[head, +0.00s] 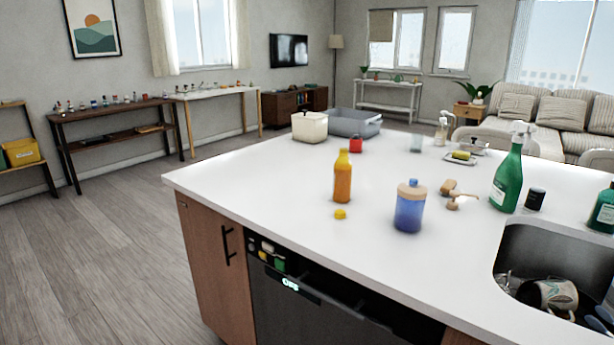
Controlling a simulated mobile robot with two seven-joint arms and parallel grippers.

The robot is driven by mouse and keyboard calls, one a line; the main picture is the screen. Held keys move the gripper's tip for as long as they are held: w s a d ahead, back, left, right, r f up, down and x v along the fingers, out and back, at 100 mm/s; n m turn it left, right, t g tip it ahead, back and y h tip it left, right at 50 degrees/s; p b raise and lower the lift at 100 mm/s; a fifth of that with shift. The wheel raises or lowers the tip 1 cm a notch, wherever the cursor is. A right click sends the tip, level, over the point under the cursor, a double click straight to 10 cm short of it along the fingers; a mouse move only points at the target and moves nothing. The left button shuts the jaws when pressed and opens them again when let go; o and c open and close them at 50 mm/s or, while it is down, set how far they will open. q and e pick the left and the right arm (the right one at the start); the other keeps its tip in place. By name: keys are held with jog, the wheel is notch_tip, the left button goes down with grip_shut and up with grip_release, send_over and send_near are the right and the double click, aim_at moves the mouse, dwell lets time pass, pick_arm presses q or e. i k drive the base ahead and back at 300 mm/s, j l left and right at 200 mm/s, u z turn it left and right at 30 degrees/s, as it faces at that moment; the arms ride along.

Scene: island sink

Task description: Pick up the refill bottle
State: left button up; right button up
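No label that I can read marks the refill bottle, so I cannot tell for certain which bottle it is. An orange bottle (343,178) with a yellowish neck stands upright on the white island top. A small yellow cap (340,214) lies just in front of it. A green spray bottle (508,180) with a white trigger head stands upright behind the sink. Another green bottle (603,211) with a pale label stands at the right edge, partly cut off. Neither of my grippers is in view.
A blue jar (409,208) with a tan lid, a wooden brush (452,192) and a dark small container (535,199) stand nearby. The sink (530,242) at the right holds a mug (553,295). A grey tub (352,122) and cream pot (309,126) are at the back. The front-left counter is clear.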

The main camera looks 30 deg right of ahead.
aim_at(343, 169)
jog(key=z, duration=1.2)
jog(key=i+j+z, duration=0.1)
jog(key=j, duration=0.35)
jog(key=i+j+z, duration=0.1)
jog(key=j, duration=0.4)
jog(key=i+j+z, duration=0.15)
jog(key=j, duration=0.3)
jog(key=i+j+z, duration=0.1)
jog(key=j, duration=0.4)
jog(key=i+j+z, duration=0.1)
jog(key=j, duration=0.4)
jog(key=i, duration=0.05)
